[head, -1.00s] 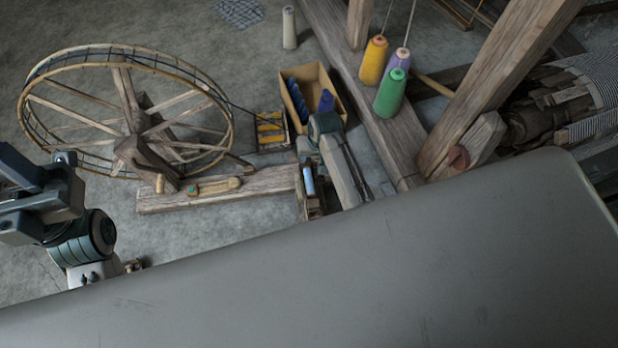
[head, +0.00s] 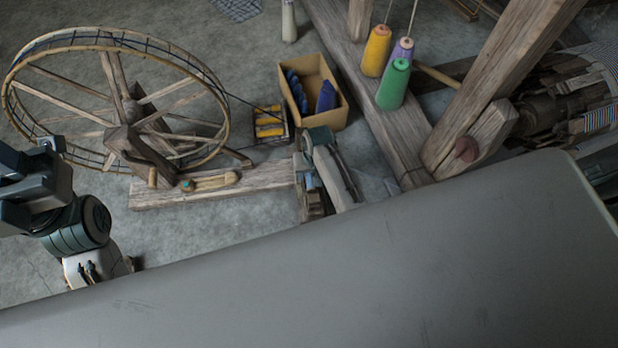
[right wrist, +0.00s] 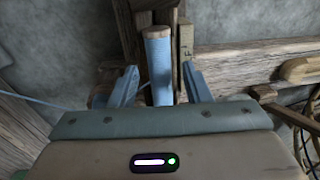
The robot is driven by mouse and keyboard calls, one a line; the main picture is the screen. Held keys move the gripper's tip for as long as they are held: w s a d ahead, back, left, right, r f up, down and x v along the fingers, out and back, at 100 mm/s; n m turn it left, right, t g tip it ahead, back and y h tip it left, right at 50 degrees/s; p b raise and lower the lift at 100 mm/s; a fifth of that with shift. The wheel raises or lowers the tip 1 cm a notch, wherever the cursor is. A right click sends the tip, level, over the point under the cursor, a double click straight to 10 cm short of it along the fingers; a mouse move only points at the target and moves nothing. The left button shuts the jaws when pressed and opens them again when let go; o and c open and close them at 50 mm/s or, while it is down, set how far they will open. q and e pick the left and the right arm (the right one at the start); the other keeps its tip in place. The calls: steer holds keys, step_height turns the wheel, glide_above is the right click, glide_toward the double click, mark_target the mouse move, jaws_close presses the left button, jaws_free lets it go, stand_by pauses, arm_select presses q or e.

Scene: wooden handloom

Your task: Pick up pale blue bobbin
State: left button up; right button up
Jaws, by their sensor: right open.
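The pale blue bobbin (right wrist: 160,68) stands upright in the right wrist view, in front of wooden posts. My right gripper (right wrist: 159,80) is open, with one pale blue finger on each side of the bobbin and gaps showing on both sides. In the head view my right gripper (head: 311,162) is over the right end of the spinning wheel's plank; a small pale blue patch there is mostly hidden. My left gripper (head: 32,190) is at the left edge of the head view, away from the bobbin, and its jaws cannot be made out.
The spinning wheel (head: 118,98) stands at the left. A box (head: 338,112) with blue bobbins and a small tray of yellow bobbins (head: 269,122) lie just beyond my right gripper. Yellow, purple and green cones (head: 393,84) stand by the loom beam (head: 388,132).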

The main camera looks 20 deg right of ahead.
steer(key=shift+f, duration=0.65)
steer(key=shift+r, duration=0.1)
jaws_close()
